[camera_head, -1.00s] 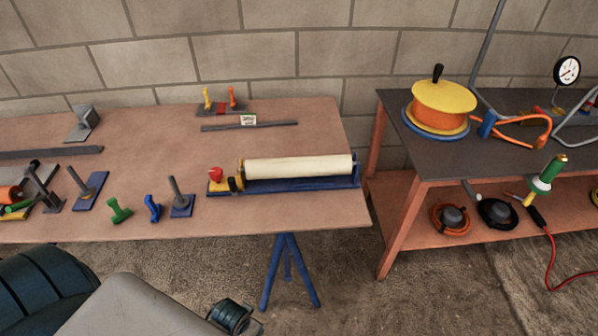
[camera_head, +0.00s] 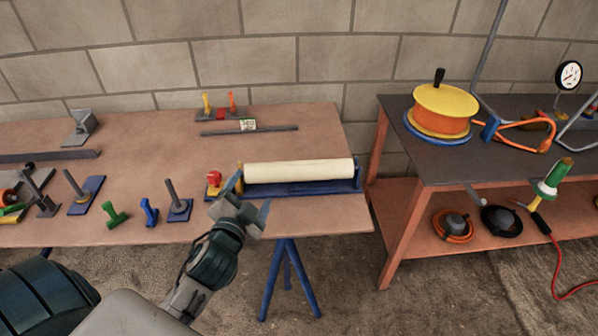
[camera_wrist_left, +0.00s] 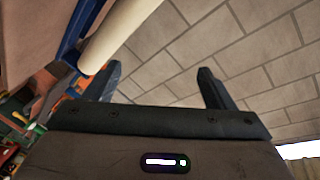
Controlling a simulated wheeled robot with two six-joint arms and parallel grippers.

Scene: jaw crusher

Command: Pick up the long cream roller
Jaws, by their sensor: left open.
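The long cream roller (camera_head: 300,170) lies lengthwise in a blue cradle (camera_head: 318,188) near the front right of the left table. A yellow end piece and a red knob (camera_head: 214,179) are at its left end. My left gripper (camera_head: 252,196) is open and empty in front of the roller's left end, with its fingers spread and pointing up toward it. In the left wrist view the roller (camera_wrist_left: 122,30) shows at upper left, outside the open fingers (camera_wrist_left: 160,85). My right gripper is not in view.
Small blue stands (camera_head: 178,208) and a green handle (camera_head: 114,216) stand left of the roller. A grey bar (camera_head: 250,130) lies behind it. Right of a gap is a dark-topped table with a yellow and orange drum (camera_head: 441,112). A block wall is behind.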

